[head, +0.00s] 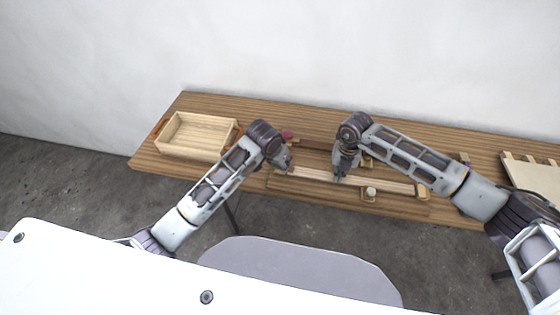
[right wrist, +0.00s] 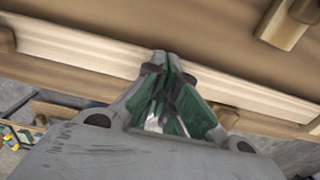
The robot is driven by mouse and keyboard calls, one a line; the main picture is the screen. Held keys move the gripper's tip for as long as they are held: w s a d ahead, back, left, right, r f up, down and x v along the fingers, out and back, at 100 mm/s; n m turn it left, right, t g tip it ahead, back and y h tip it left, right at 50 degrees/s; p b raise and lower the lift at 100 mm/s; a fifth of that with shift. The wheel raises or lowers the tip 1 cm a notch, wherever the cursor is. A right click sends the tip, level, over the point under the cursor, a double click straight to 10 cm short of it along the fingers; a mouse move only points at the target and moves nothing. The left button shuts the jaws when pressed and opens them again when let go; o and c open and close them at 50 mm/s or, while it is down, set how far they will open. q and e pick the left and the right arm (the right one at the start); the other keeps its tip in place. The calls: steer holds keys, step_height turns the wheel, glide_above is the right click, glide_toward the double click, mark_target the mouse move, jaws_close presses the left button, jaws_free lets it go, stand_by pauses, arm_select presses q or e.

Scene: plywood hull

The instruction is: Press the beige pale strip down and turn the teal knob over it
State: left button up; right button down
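The beige pale strip (head: 390,186) lies lengthwise along a wooden fixture on the table and also crosses the right wrist view (right wrist: 75,50). My right gripper (head: 340,177) points down at the strip's middle. In the right wrist view its green-padded fingertips (right wrist: 161,62) are together, with nothing seen between them, and overlap the strip; contact cannot be told. My left gripper (head: 287,168) is at the strip's left end, too small to tell if open. A pale knob (head: 370,192) stands in front of the strip. I cannot make out a teal knob; it may be hidden.
The wooden table (head: 170,113) stands against a white wall. An open wooden tray (head: 193,152) is at the left, and a pale notched board (head: 530,176) at the right. A small reddish piece (head: 287,134) is behind my left gripper. The table's back strip is mostly clear.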

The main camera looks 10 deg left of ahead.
arm_select(q)
steer(key=shift+a, duration=0.1)
steer(key=o, duration=1.1)
steer(key=shift+c, duration=0.2)
steer(key=shift+r, duration=3.5)
steer(key=shift+r+p, duration=1.85)
arm_select(e)
steer(key=shift+r, duration=3.55)
